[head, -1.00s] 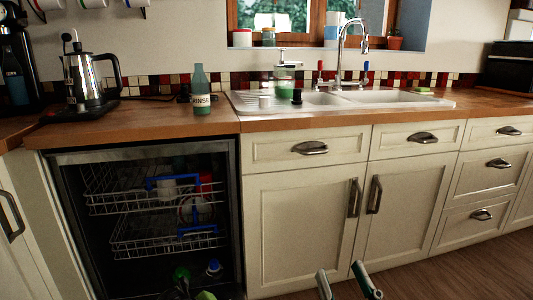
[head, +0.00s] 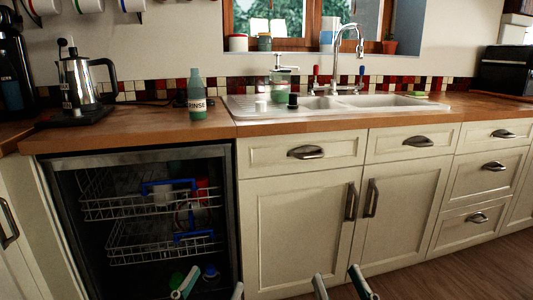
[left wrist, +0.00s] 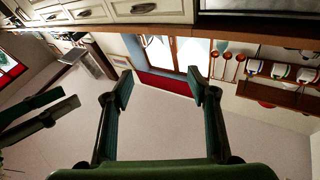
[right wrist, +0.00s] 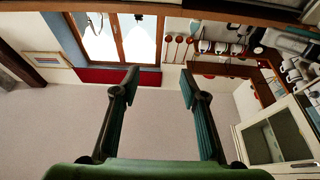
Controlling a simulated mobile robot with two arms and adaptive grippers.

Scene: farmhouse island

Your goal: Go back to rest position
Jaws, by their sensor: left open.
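My left gripper (head: 212,287) is at the bottom edge of the head view, in front of the open dishwasher. Its two fingers stand apart with nothing between them in the left wrist view (left wrist: 160,90). My right gripper (head: 341,284) is at the bottom of the head view, in front of the cream lower cabinets. Its fingers are apart and empty in the right wrist view (right wrist: 158,88). The right gripper's dark fingers also show at the left of the left wrist view (left wrist: 45,115). The rest of both arms is out of the head view.
The dishwasher (head: 60,215) is open, with wire racks (head: 125,212) holding several items. On the wooden counter (head: 150,127) stand a kettle (head: 78,80), a RINSE bottle (head: 196,98) and a sink (head: 400,102). Wooden floor (head: 480,270) is clear at lower right.

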